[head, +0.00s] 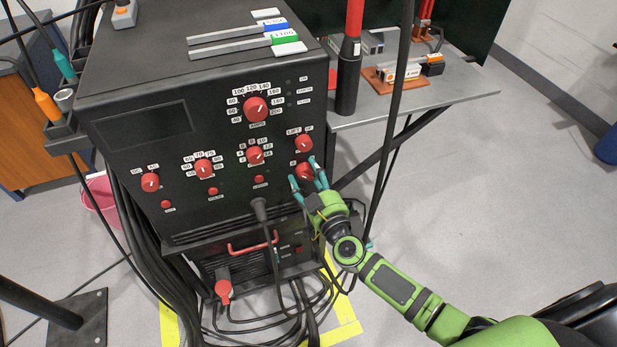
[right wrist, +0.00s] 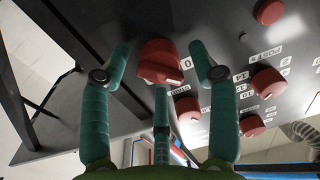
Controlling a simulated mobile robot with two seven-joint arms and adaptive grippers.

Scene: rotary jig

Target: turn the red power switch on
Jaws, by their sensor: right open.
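The red switch knob (head: 304,170) sits at the lower right of the black machine's front panel, below another red knob (head: 303,144). I take it to be the power switch; its label is too small to read. My right gripper (head: 307,176) is open, with its teal fingers spread around this knob. In the right wrist view the knob (right wrist: 160,62) lies between the tips of the open gripper (right wrist: 160,52), with gaps visible on both sides. A pale mark shows on the knob's ridge. My left gripper is not in view.
The black machine (head: 130,160) carries several other red knobs, including the amps knob (head: 256,108). A black plug and cable (head: 262,208) hang below the panel, left of my right arm. A dark cable (head: 388,130) hangs to its right. A grey side table (head: 445,95) holds tools.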

